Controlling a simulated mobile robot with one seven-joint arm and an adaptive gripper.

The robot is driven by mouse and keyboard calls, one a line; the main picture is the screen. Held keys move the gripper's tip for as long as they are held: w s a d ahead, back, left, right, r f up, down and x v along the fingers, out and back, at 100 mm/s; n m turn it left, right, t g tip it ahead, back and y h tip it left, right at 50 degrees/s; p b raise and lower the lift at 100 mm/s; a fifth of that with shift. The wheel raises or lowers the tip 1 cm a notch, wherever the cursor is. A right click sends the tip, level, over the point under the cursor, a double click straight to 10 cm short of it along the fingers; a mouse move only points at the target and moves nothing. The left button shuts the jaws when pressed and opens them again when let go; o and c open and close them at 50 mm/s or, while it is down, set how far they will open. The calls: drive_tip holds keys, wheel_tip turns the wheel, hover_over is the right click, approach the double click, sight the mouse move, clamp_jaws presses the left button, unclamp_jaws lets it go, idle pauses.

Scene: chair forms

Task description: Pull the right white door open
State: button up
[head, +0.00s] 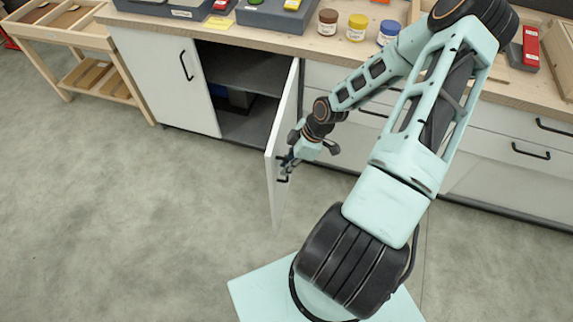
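The right white door (276,197) of the cabinet stands swung out from the front, seen nearly edge-on. The dark cabinet inside (245,70) with a shelf shows to its left. The door's dark handle (283,180) is small and partly hidden by my gripper. My gripper (287,168) is at the door's outer part, beside the handle. Its fingers are too small and overlapped to tell whether they close on the handle. The left white door (150,75) is shut, with a black handle (187,66).
Grey floor (130,220) is clear to the left and in front of the door. White drawers (510,150) stand to the right behind my arm. The wooden counter (270,42) holds jars (357,27) and trays. A wooden rack (95,72) stands at far left.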

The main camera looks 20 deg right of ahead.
drive_tip(key=shift+o, duration=1)
drive_tip(key=v, duration=1.2)
